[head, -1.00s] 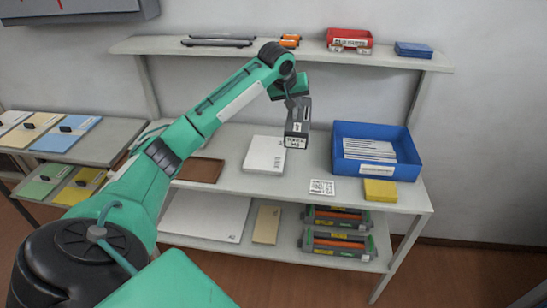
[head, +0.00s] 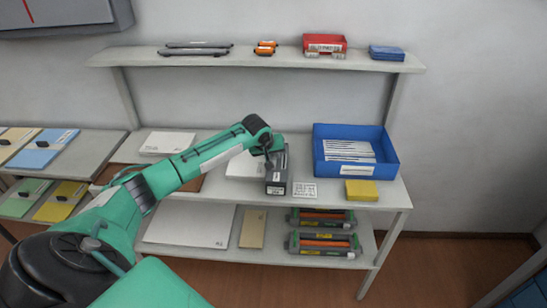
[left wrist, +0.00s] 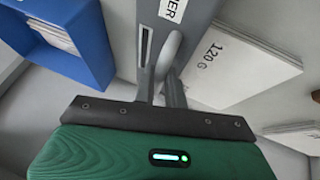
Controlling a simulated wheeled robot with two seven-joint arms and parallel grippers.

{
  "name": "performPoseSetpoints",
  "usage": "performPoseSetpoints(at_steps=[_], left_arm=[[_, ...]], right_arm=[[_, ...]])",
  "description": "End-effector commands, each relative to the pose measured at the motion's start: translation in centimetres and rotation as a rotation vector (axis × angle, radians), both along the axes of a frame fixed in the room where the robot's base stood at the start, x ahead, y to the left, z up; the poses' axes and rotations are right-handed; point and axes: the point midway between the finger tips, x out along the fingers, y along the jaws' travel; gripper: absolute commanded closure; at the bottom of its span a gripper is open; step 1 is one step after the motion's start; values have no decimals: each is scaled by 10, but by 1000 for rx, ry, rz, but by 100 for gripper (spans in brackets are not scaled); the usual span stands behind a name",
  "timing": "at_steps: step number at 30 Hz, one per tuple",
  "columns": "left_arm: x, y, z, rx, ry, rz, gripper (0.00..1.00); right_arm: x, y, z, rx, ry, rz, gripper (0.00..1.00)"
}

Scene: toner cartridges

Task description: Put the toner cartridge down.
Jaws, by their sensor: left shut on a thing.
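The toner cartridge (head: 276,182) is a dark grey box with a white label on its near end. It is at the middle worktop, between the white paper pack (head: 243,166) and the printed white card (head: 304,191). Whether its underside touches the top I cannot tell. My left gripper (head: 270,156) is shut on it from above and behind the arm's last link. In the left wrist view the grey cartridge (left wrist: 188,25) lies between the fingers (left wrist: 162,90), with part of its label showing. My right gripper is not in view.
A blue bin (head: 391,172) with white envelopes and a yellow pad (head: 362,191) stand on the right. An upper shelf (head: 220,60) runs above the back. Two more cartridges (head: 322,243) lie on the lower shelf. The paper pack marked 120 G (left wrist: 240,65) is close beside the gripper.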

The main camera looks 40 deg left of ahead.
Motion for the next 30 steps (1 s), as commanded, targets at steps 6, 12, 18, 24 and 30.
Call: performPoseSetpoints(at_steps=[6, 12, 18, 24, 30], left_arm=[[1, 0, -15, 0, -5, 0, 100], [1, 0, -15, 0, -5, 0, 100], [0, 0, -17, 0, -1, 0, 66], [0, 0, -17, 0, -1, 0, 66], [-3, 0, -10, 0, -3, -1, 66]], right_arm=[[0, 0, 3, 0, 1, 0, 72], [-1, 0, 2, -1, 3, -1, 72], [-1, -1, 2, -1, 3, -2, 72], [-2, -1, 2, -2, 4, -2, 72], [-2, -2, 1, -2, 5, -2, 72]])
